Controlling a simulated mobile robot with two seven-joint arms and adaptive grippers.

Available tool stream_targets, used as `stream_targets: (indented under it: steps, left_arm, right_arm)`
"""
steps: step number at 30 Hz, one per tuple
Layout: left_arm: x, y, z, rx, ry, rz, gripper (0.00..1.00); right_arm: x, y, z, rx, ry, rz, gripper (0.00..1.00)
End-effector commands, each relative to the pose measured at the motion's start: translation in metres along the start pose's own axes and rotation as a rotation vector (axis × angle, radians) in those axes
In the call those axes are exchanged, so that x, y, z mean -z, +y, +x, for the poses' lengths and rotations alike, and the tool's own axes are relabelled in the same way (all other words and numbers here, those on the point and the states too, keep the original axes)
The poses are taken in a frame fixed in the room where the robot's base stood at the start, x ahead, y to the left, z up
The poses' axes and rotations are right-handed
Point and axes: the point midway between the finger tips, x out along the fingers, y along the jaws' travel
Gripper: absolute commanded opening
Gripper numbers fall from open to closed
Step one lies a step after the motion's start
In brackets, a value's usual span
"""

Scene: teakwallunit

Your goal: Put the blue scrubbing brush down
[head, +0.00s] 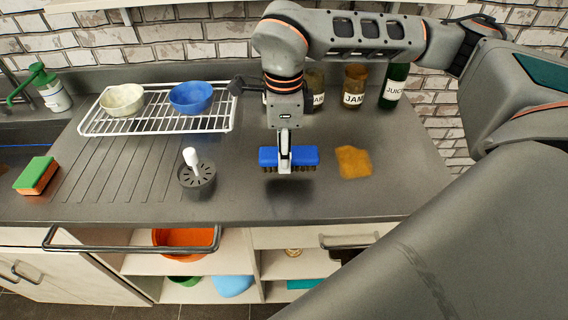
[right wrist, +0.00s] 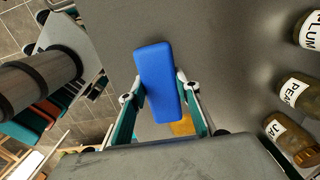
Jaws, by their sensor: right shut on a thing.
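The blue scrubbing brush (head: 268,156) has a blue back and dark bristles pointing down. My right gripper (head: 285,160) comes from above and is shut on the middle of the brush. The brush looks level, held above the grey counter (head: 240,205) with a dark shadow below it. In the right wrist view the blue back (right wrist: 160,80) lies between the two fingers (right wrist: 161,98). The bristles are hidden there. My left gripper is not in view.
An orange-yellow cloth or sponge (head: 353,161) lies right of the brush. A grey holder with a white handle (head: 197,178) stands left. A wire rack (head: 158,125) with two bowls and several jars (head: 354,86) are behind. The counter's front is clear.

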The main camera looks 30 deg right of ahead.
Motion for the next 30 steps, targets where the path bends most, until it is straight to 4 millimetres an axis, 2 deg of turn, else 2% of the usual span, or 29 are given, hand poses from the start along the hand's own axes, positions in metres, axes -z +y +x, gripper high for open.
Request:
stream_targets:
  steps: [9,21,22,24,30]
  left_arm:
    - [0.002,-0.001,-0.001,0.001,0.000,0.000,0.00]
    - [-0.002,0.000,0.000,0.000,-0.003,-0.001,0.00]
    - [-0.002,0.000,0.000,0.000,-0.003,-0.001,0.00]
    - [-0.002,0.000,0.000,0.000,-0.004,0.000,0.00]
    - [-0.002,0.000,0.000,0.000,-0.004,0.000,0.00]
  right_arm:
    - [0.000,0.001,0.035,-0.001,0.000,0.000,0.14]
    - [0.000,0.000,0.042,-0.001,0.000,-0.001,0.14]
    - [0.000,0.000,0.042,-0.001,0.000,-0.001,0.34]
    - [0.000,0.000,0.041,-0.001,0.000,-0.001,0.48]
    - [0.000,0.000,0.041,0.000,0.000,0.000,0.48]
